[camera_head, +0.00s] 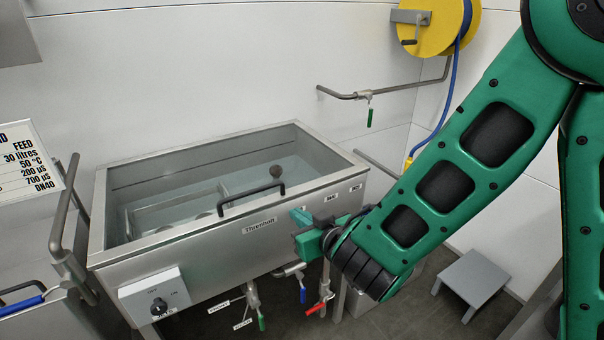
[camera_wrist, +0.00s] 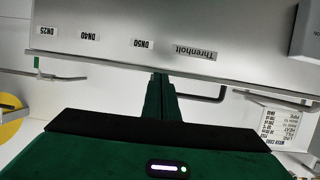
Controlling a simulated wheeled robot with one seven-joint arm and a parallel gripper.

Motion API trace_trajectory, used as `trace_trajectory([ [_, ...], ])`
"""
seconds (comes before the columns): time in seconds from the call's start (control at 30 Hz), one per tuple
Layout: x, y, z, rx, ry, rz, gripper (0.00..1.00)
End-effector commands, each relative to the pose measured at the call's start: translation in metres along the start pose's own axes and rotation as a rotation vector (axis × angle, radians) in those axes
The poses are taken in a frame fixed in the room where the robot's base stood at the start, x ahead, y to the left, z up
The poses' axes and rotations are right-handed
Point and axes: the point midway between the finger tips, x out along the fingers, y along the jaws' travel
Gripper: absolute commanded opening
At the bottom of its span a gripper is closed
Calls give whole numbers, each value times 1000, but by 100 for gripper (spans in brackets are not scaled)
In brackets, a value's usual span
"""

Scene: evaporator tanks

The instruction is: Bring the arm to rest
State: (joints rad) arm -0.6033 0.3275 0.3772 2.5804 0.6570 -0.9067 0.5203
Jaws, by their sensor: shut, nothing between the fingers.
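My green arm (camera_head: 430,190) comes in from the right of the head view and reaches down and left. My gripper (camera_head: 300,219) is in front of the right part of the steel tank's front wall (camera_head: 215,265). Its green fingers are shut and empty. In the wrist view, which is upside down, my gripper (camera_wrist: 160,78) shows its fingers together, pointing toward the tank front (camera_wrist: 110,22). Whether the tips touch the tank is not clear.
The Threnholt tank has a black handle (camera_head: 252,198), a control box (camera_head: 155,296), and valves with blue (camera_head: 303,295) and red (camera_head: 318,308) levers below. A yellow hose reel (camera_head: 436,25) hangs on the wall. A grey stool (camera_head: 474,280) stands at right.

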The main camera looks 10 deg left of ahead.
Motion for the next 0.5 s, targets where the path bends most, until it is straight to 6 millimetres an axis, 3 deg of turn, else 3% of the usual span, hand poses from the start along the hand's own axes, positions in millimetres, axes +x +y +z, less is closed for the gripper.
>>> trace_trajectory([
  [0.17,-16,88,3,24,-99,196,0],
  [0.27,-39,148,12,57,-191,332,0],
  [0.37,-72,203,24,107,-291,458,0],
  [0.5,-134,267,45,207,-444,616,0],
])
